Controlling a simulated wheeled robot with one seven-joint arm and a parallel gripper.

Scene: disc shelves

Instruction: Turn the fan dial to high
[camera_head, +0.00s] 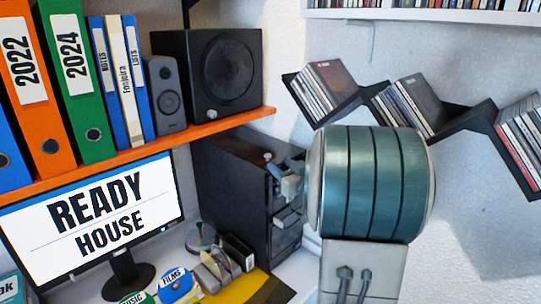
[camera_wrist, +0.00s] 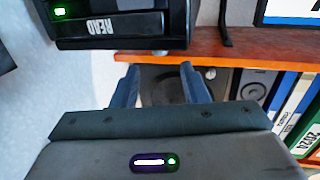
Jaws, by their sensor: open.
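No fan or lettered dial can be made out. A small light grey knob (camera_head: 267,156) sits at the top front edge of a black computer tower (camera_head: 228,185) and may be the fan dial. In the wrist view, which is upside down, the knob (camera_wrist: 160,53) shows at the edge of the tower (camera_wrist: 85,42). My gripper (camera_head: 281,175) is in front of the tower's upper front, close to the knob. Its two fingers are apart and empty in the wrist view (camera_wrist: 160,75), with the knob just beyond the gap. The knob's setting cannot be read.
An orange shelf (camera_head: 150,151) with binders and a black speaker (camera_head: 212,68) is above the tower. A monitor (camera_head: 100,210) and discs (camera_head: 175,286) are left of it. Zigzag shelves (camera_head: 460,120) with cases are on the right wall, behind my arm.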

